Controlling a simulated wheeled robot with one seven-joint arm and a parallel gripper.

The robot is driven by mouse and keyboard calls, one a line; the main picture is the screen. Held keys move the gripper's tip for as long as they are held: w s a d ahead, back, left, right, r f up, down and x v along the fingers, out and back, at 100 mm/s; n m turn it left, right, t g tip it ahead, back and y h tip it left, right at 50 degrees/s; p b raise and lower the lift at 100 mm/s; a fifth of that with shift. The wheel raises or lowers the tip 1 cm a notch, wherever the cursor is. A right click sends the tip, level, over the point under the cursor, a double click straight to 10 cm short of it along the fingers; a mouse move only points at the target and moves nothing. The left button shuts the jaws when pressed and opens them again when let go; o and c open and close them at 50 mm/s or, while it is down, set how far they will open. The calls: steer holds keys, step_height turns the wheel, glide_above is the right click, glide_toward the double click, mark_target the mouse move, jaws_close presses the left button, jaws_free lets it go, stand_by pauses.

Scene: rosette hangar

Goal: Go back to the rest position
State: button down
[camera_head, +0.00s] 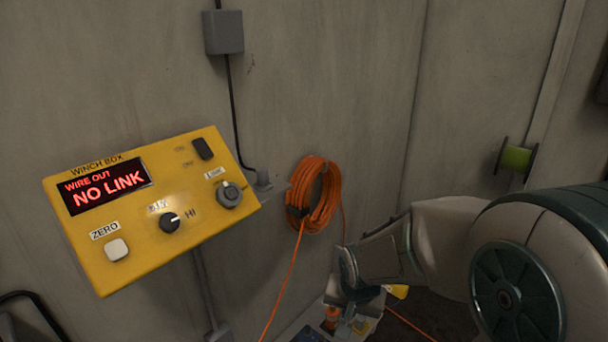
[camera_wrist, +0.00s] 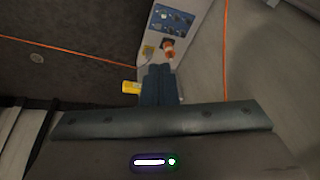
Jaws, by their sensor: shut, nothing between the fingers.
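My gripper (camera_wrist: 159,70) shows in the wrist view with its two dark fingers together and nothing between them. In the head view my arm reaches in from the right, and its end hangs low, right of the yellow winch box and below the orange cable coil. The fingers are hard to make out there. In the wrist view the fingers point toward a pale panel (camera_wrist: 182,22) with an orange-red knob or plug (camera_wrist: 169,48). A yellow cylinder (camera_wrist: 131,87) lies just left of the fingers. I cannot tell the height between the fingers and the panel.
The yellow winch box (camera_head: 160,240) is on the left; its display (camera_head: 107,187) reads "WIRE OUT NO LINK". An orange cable coil (camera_head: 331,195) hangs on the wall, its cable running down. A grey junction box (camera_head: 223,32) and a green spool (camera_head: 516,158) are on the walls.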

steer(key=s+d+r+n+p, duration=0.1)
steer(key=s+r+p, duration=0.3)
steer(key=r, duration=0.6)
steer(key=s+d+r+n+p, duration=0.2)
steer(key=s+d+r+p, duration=0.2)
steer(key=s+r, duration=0.5)
steer(key=shift+s+d+r+g+p, duration=0.25)
steer(key=shift+r+g+p, duration=0.05)
steer(key=shift+r+p, duration=0.55)
